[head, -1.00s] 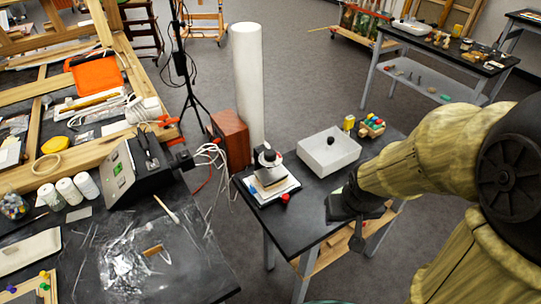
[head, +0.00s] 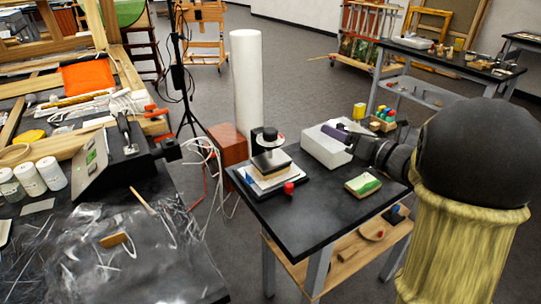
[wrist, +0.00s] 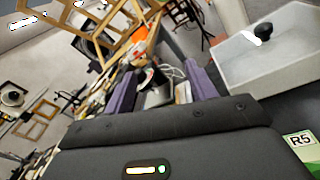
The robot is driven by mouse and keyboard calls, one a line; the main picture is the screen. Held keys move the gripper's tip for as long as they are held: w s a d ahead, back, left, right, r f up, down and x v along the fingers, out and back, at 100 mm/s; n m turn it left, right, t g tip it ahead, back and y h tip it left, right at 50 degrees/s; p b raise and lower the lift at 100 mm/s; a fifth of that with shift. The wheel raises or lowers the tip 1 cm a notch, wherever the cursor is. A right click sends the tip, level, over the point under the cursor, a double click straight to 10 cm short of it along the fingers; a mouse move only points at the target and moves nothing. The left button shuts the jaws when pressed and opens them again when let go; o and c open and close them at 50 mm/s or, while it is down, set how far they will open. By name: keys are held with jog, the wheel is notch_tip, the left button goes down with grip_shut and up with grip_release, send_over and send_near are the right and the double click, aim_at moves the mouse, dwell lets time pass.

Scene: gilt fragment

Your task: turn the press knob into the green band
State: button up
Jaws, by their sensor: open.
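The press (head: 270,162) stands on a stack of pale sheets at the left of the small black table. It has a black knob (head: 270,133) on top with a pale ring below it. The green band cannot be made out. My gripper (head: 338,131) is above the white box, right of the press and apart from it. Its purple fingers are spread and hold nothing. In the wrist view the open fingers (wrist: 160,88) frame the press (wrist: 153,84), partly hidden and small.
The white box (head: 322,152) with a black knob on it lies under my gripper. A green-topped block (head: 363,184) and a small red thing (head: 289,188) lie on the black table (head: 310,215). Coloured pieces (head: 383,120) are behind. A tall white cylinder (head: 247,85) stands behind the press.

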aim_at(277, 136)
jog(key=s+f+n+g+y+b, duration=0.1)
jog(key=n, duration=0.2)
jog(key=s+a+f+n+g+y, duration=0.1)
jog(key=n, duration=0.2)
jog(key=s+f+n+g+y+b, duration=0.1)
jog(key=s+n+g+y, duration=0.1)
jog(key=n, duration=0.1)
jog(key=shift+a+f+b, duration=0.1)
jog(key=shift+a+b, duration=0.15)
jog(key=shift+b, duration=0.1)
jog(key=shift+w, duration=0.1)
jog(key=p+x, duration=0.1)
jog(key=x, duration=1.6)
jog(key=shift+a+f, duration=0.15)
jog(key=shift+a, duration=0.05)
jog(key=shift+c, duration=0.3)
jog(key=c, duration=0.9)
